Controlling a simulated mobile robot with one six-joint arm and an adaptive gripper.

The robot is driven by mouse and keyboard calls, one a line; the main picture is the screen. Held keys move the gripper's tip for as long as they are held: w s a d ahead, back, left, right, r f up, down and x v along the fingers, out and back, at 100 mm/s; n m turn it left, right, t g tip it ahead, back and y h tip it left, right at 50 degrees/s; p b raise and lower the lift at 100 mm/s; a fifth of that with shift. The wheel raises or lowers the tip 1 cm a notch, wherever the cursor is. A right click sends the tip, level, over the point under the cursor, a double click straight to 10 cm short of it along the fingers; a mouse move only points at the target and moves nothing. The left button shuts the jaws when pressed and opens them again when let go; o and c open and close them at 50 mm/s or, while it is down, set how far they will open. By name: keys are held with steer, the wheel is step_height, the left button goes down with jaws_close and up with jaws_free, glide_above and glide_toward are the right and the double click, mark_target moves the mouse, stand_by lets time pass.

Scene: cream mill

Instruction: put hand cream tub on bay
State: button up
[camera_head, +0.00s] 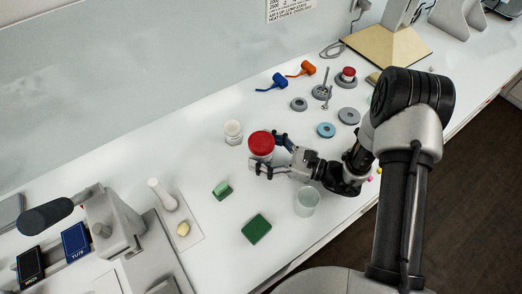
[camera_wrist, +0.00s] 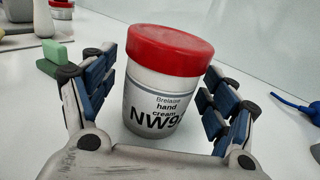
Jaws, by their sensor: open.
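The hand cream tub is a white jar (camera_head: 258,156) with a red lid and a label reading "hand cream" in the wrist view (camera_wrist: 150,95). It stands on the white counter. My gripper (camera_head: 266,154) is open around it, one finger on each side. In the wrist view my gripper's fingers (camera_wrist: 160,78) flank the tub, with a gap visible on the right; contact on the left is unclear. I cannot tell which surface is the bay.
A white jar (camera_head: 233,128) stands just left of the tub. A clear beaker (camera_head: 307,201) stands near my gripper. Green blocks (camera_head: 256,229) lie nearer the front. Grey discs (camera_head: 299,104) and orange and blue tools lie behind. A grey machine (camera_head: 110,225) stands at left.

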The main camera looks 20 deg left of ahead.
steer(key=shift+a, duration=0.1)
steer(key=shift+c, duration=0.6)
steer(key=shift+r, duration=0.1)
steer(key=c, duration=1.3)
step_height(320, 180, up, 20)
steer(key=p, duration=0.6)
steer(key=w+d+f+m+t+h, duration=0.1)
steer(key=d+f+m+t+h, duration=0.2)
steer(key=d, duration=0.5)
steer(key=w+d+f+m+t+h, duration=0.2)
steer(key=d+t, duration=0.4)
steer(key=d, duration=0.3)
steer(key=w+d+f+m+t+h, duration=0.1)
steer(key=d+f+m+t+h, duration=0.3)
steer(key=d, duration=0.5)
steer(key=shift+w+f+m+t, duration=0.3)
steer(key=shift+w+m, duration=0.1)
steer(key=shift+m, duration=0.5)
